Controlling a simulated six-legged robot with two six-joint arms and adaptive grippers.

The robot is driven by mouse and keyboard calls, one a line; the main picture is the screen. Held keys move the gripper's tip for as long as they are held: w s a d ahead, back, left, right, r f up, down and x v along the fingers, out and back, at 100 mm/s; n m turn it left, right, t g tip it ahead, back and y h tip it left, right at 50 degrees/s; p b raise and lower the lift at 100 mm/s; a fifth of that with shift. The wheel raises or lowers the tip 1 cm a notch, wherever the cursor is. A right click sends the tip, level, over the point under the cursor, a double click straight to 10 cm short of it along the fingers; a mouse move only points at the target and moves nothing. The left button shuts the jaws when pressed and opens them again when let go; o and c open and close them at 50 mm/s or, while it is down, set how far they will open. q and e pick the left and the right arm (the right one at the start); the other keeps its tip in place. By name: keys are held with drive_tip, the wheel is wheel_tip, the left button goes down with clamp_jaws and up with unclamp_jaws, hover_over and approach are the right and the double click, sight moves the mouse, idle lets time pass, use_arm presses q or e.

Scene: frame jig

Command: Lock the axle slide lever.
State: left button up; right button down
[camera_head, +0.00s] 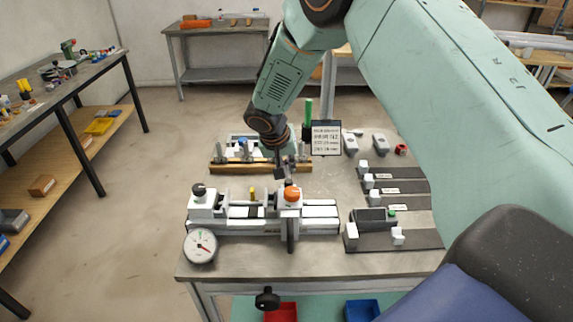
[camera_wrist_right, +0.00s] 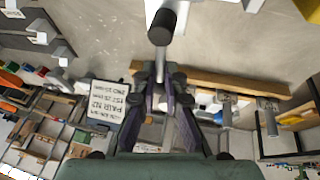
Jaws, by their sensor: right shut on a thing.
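The white frame jig (camera_head: 320,226) stands on the grey table. Its right carriage has an orange cap (camera_head: 291,194), and a dark upright bar (camera_head: 290,236) shows in front of it. My right gripper (camera_head: 283,168) reaches down from above, just behind the orange cap. The fingers hide part of the grip, and the lever's lock state cannot be told. My left gripper is not in view.
A dial gauge (camera_head: 200,247) sits at the jig's front left. A wooden rail (camera_head: 232,166) with upright pins lies behind the jig. A small sign (camera_head: 326,138) stands near my right gripper. Dark slotted holders (camera_head: 400,240) fill the table's right side.

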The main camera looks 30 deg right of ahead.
drive_tip(key=shift+w+r, duration=0.1)
drive_tip(key=shift+w, duration=0.05)
drive_tip(key=shift+d+m+g+b, duration=0.35)
drive_tip(key=shift+m+g+b, duration=0.05)
drive_tip(key=shift+m+b, duration=0.7)
drive_tip(key=shift+s+d+r+m+g+y+p, duration=0.2)
drive_tip(key=shift+s+m+g, duration=0.75)
drive_tip(key=shift+m, duration=1.7)
drive_tip(key=shift+s+d+f+m+g+y+p, duration=0.1)
drive_tip(key=shift+s+d+m+g+y+p, duration=0.2)
drive_tip(key=shift+s+m+g, duration=1.45)
drive_tip(key=shift+w+d+r+m+g+y+p, duration=0.1)
drive_tip(key=shift+w+d+m+g+y+p, duration=0.15)
drive_tip(key=shift+m, duration=3.25)
